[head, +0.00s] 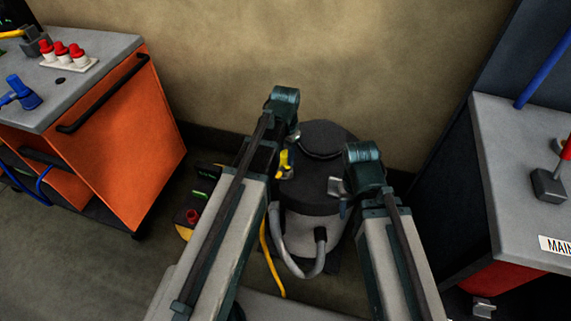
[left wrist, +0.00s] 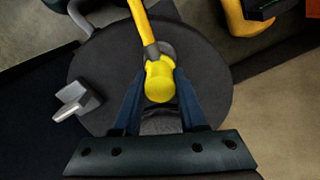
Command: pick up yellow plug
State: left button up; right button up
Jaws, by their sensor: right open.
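The yellow plug (head: 284,160) is over the dark round lid of the shop vacuum (head: 310,190). In the left wrist view the yellow plug (left wrist: 160,82) sits between the two blue fingers of my left gripper (left wrist: 160,88), which appear to touch it on both sides. A yellow cable (left wrist: 142,22) runs from its far end. In the head view my left gripper (head: 288,172) is partly hidden by its arm. My right gripper (head: 346,206) is open and empty near the right side of the lid.
A grey metal piece (left wrist: 77,101) stands on the lid. An orange cart (head: 120,145) with red-topped parts is at left. A grey bench (head: 510,180) is at right. The wall is close behind the vacuum.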

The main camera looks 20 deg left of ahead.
pick_arm(q)
grip_shut()
jog(key=shift+r+p, duration=0.5)
jog(key=shift+p, duration=0.05)
notch_tip(320, 180, up, 3)
jog(key=p, duration=0.3)
jog(key=s+d, duration=0.3)
jog(key=d, duration=0.4)
jog(key=s+d+r, duration=0.1)
jog(key=s+d, duration=0.2)
jog(key=d, duration=0.4)
jog(key=shift+d+p, duration=0.4)
jog(key=shift+p, duration=0.05)
jog(key=shift+s+r, duration=0.1)
jog(key=shift+r+p, duration=1.4)
jog(key=shift+p, duration=0.1)
